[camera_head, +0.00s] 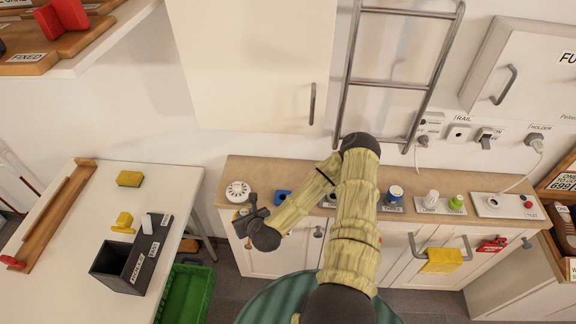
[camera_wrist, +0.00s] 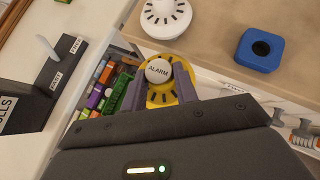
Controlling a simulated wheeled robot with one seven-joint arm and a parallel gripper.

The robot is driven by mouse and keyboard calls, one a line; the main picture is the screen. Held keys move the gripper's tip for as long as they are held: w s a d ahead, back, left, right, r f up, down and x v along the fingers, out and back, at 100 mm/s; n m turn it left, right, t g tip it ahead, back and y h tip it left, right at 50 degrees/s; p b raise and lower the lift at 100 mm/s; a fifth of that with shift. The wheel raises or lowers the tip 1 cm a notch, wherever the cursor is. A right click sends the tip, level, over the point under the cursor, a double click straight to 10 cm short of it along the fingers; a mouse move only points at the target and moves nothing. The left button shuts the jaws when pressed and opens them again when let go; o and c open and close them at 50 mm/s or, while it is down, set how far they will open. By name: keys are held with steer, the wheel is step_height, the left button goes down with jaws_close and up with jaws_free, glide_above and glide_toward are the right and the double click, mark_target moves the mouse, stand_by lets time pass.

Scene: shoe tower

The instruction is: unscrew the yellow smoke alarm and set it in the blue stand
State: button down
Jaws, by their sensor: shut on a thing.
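The yellow smoke alarm (camera_wrist: 182,78), with a white button marked ALARM, sits between the fingers of my gripper (camera_wrist: 160,92) in the wrist view. My gripper is shut on it and holds it at the counter's front edge. The blue stand (camera_wrist: 260,48) is a block with a round dark hole, on the counter to the right of and beyond the alarm. In the head view the blue stand (camera_head: 281,197) is partly hidden by my arm, and my gripper (camera_head: 250,216) is left of it. The yellow alarm cannot be made out clearly there.
A white smoke alarm (camera_wrist: 165,17) lies on the counter (camera_wrist: 215,35), left of the blue stand. Several coloured items (camera_wrist: 115,82) lie below the counter edge. A table with a dark box (camera_head: 130,268) is at left.

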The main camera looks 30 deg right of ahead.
steer(key=shift+w+r, duration=0.1)
stand_by(0.3)
steer(key=shift+w+d, duration=0.1)
steer(key=shift+d, duration=0.2)
steer(key=w+d+r+n+y+p, duration=0.1)
steer(key=d+r+n+y+p, duration=0.1)
steer(key=d, duration=0.5)
steer(key=w+d+r+n+g+y+p, duration=0.1)
steer(key=d+r+n+y+p, duration=0.1)
steer(key=d+r, duration=0.4)
steer(key=d+n+p, duration=0.1)
steer(key=d+p, duration=0.1)
steer(key=shift+w+d+n+y, duration=0.3)
steer(key=shift+w+y, duration=0.05)
steer(key=shift+y, duration=0.05)
steer(key=shift+s+r+p, duration=0.1)
steer(key=shift+s+p, duration=0.05)
steer(key=shift+p, duration=0.15)
steer(key=shift+f+b, duration=2)
steer(key=shift+f, duration=0.95)
